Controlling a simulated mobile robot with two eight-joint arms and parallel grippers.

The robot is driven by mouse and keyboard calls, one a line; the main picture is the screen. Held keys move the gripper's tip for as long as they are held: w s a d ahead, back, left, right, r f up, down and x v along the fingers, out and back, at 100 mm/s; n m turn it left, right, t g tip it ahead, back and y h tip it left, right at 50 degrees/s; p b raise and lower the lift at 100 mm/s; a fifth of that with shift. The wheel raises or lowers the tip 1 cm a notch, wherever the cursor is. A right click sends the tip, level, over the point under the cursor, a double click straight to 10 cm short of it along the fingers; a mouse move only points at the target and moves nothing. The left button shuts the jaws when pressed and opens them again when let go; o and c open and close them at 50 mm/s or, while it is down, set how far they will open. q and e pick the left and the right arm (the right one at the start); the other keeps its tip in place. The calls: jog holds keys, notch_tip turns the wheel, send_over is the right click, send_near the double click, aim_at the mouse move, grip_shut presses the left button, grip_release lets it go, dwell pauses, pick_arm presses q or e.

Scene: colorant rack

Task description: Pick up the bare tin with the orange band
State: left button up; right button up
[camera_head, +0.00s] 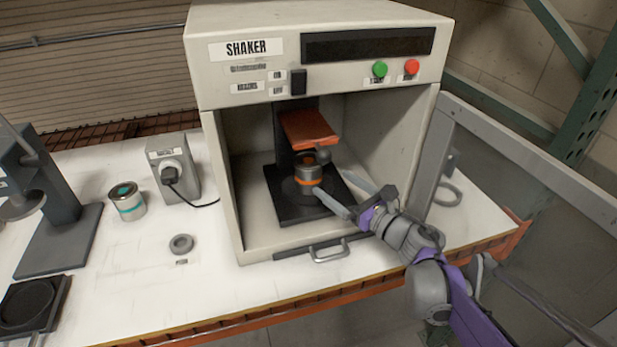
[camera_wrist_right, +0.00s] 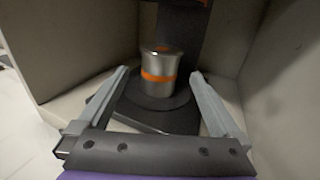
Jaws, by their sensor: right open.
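The bare tin with the orange band (camera_head: 308,172) stands upright on the dark round plate inside the shaker (camera_head: 225,150), below the orange clamp pad (camera_head: 309,130). In the right wrist view the tin (camera_wrist_right: 159,82) is centred ahead, between and slightly beyond my open fingers. My right gripper (camera_head: 335,190) reaches into the shaker from the front right. It is open, with its fingers (camera_wrist_right: 157,85) to either side of the tin and no visible contact. My left gripper is not in view.
The shaker's walls and the clamp above leave little room around the tin. A tin with a teal band (camera_head: 128,203) stands on the white table (camera_head: 130,300) to the left, near a socket box (camera_head: 174,168) and a grey ring (camera_head: 181,244). A dark stand (camera_head: 62,235) is at far left.

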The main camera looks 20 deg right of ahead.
aim_at(318, 170)
jog(key=x, duration=0.9)
jog(key=shift+w+f, duration=0.1)
jog(key=shift+w, duration=0.05)
jog(key=shift+d, duration=0.1)
jog(key=c, duration=1.3)
jog(key=shift+r, duration=0.25)
